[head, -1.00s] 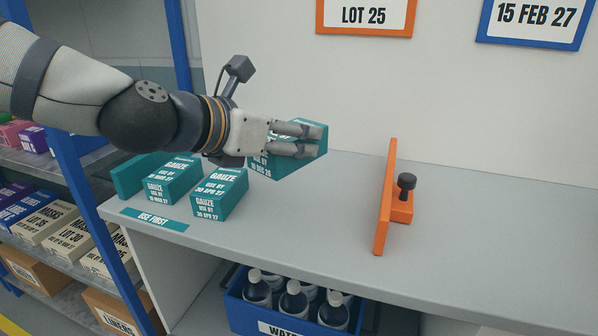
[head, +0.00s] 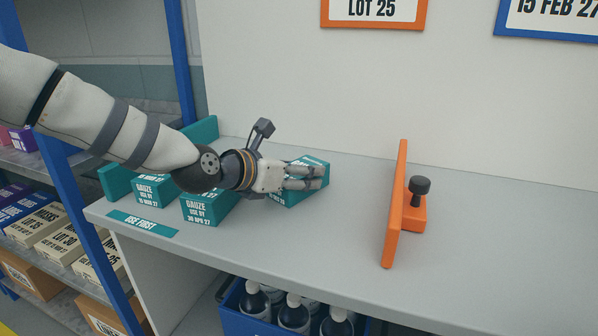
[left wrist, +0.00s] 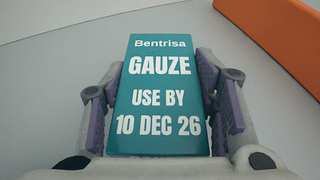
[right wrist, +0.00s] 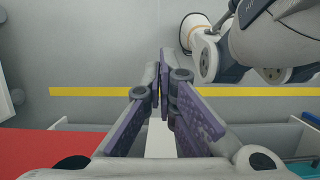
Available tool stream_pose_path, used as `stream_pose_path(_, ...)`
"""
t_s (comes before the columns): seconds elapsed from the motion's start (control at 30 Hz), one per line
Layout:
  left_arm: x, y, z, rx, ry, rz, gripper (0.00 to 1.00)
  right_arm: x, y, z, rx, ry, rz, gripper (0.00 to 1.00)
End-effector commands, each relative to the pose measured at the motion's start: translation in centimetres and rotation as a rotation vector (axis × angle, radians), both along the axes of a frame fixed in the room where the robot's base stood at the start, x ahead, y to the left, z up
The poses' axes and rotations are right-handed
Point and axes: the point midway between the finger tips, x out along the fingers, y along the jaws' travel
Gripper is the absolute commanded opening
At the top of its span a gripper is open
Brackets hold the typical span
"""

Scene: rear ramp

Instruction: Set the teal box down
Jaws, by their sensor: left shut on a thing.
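My left gripper (head: 318,176) is shut on the teal gauze box (head: 288,198), with one finger on each side of it. In the left wrist view the teal box (left wrist: 158,95) reads "USE BY 10 DEC 26" and lies between the finger pads. In the head view it is low over the grey counter (head: 320,245), right of the other gauze boxes; I cannot tell whether it touches the counter. The fingers hide part of it. My right gripper (right wrist: 163,75) shows only in its wrist view, with its fingertips together and nothing between them.
Two teal gauze boxes (head: 208,208) (head: 154,192) stand left, behind a "USE FIRST" strip (head: 142,223). An orange divider (head: 396,205) with a black knob stands right. The counter between the held box and divider is clear. A blue crate (head: 245,322) of bottles is below.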

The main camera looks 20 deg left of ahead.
Motion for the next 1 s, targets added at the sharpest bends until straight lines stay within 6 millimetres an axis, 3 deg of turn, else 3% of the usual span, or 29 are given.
stream_pose_path(0.3, 0.0, 0.0, -0.1, -0.002, -0.002, 0.000, 0.21, 0.0, 0.0, 0.0, 0.000, 0.001, 0.000, 0.00)
stream_pose_path(0.33, 0.0, 0.0, -0.1, -0.001, -0.002, 0.000, 0.58, 0.0, 0.0, 0.0, 0.000, 0.001, 0.000, 0.00)
stream_pose_path(0.4, 0.0, 0.0, -0.1, -0.001, -0.003, 0.000, 0.74, 0.0, 0.0, 0.0, 0.000, 0.000, 0.000, 0.00)
stream_pose_path(0.77, 0.0, 0.0, 0.5, 0.003, -0.007, -0.001, 0.74, 0.2, 0.0, 0.2, 0.000, -0.005, 0.000, 0.00)
stream_pose_path(0.87, -1.6, 0.7, 1.7, -0.004, -0.010, 0.002, 0.74, 0.8, 0.0, 0.8, 0.000, -0.029, 0.000, 0.00)
stream_pose_path(1.0, -5.1, 2.2, 3.8, -0.006, -0.018, 0.002, 0.74, 2.3, 0.0, 2.3, 0.001, -0.083, -0.001, 0.00)
